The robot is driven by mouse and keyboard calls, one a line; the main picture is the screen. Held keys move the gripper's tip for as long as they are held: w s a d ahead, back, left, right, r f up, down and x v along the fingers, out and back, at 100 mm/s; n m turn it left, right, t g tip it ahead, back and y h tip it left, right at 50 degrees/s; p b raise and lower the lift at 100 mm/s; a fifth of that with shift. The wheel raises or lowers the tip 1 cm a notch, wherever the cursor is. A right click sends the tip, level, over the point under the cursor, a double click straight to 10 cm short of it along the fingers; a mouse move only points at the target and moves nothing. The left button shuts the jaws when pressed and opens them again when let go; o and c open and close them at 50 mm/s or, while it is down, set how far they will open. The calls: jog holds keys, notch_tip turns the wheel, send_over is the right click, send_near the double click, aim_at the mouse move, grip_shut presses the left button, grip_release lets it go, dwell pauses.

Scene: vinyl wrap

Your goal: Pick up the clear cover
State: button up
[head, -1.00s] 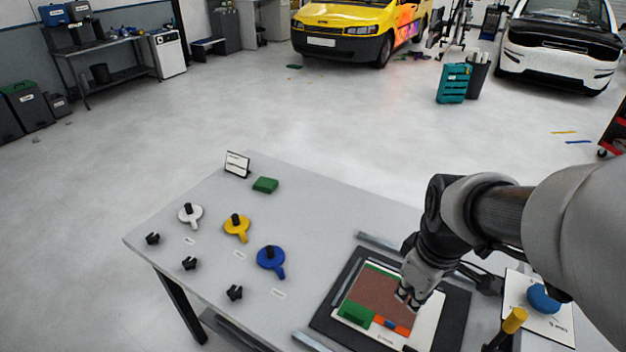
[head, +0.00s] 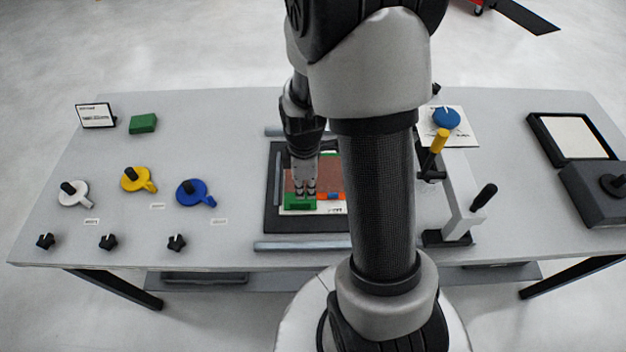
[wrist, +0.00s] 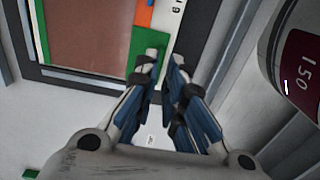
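I cannot make out a clear cover for certain in either view. A dark board (head: 272,200) on the table bears a sheet with a brown panel (head: 298,178), green edging and a small orange-and-blue strip (head: 332,196). A green block (head: 300,203) lies at its near left corner. My gripper (head: 305,192) points down over this corner. In the wrist view my gripper (wrist: 164,60) has a narrow gap between its fingertips, with nothing visible between them. The left fingertip overlaps the green area (wrist: 135,48); contact is unclear. My arm hides the board's right side.
Grey bars (head: 300,246) lie along the board. White, yellow (head: 138,180) and blue handled discs, black knobs and a green box (head: 143,123) are at left. A labelled cylinder (wrist: 300,75) shows in the wrist view.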

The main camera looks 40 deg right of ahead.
aim_at(305, 203)
notch_tip(305, 203, down, 7)
jog(key=shift+a+r+b, duration=0.1)
jog(key=shift+a+b, duration=0.05)
jog(key=shift+b, duration=1.05)
jog(key=shift+r, duration=0.1)
jog(key=shift+c, duration=0.5)
grip_shut()
